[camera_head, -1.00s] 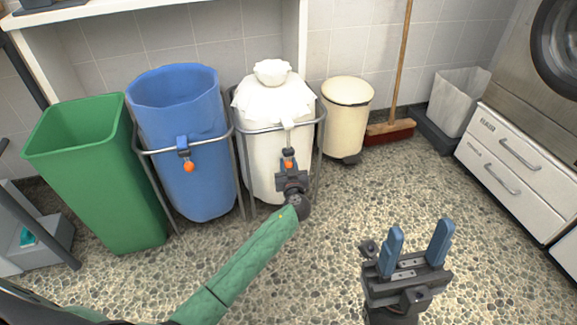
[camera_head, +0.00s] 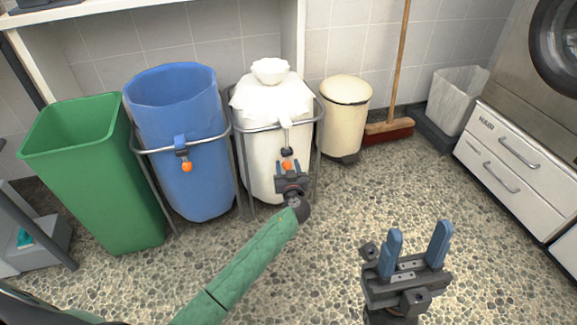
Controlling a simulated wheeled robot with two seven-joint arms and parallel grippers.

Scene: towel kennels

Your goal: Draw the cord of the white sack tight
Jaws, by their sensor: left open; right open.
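The white sack (camera_head: 262,160) hangs in a metal frame stand, its top gathered into a puckered neck (camera_head: 271,71). A white strap hangs down its front to a dark cord lock (camera_head: 286,151) with an orange ball (camera_head: 287,165) below it. My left gripper (camera_head: 289,170) is open just below and in front of the orange ball, with the ball showing near its fingertips; I cannot tell whether they touch. My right gripper (camera_head: 418,250) is open and empty, above the floor at the lower right, away from the sack.
A blue sack (camera_head: 180,105) with its own orange ball hangs in a stand to the left, beside a green bin (camera_head: 95,180). The pebbled floor in front is clear.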

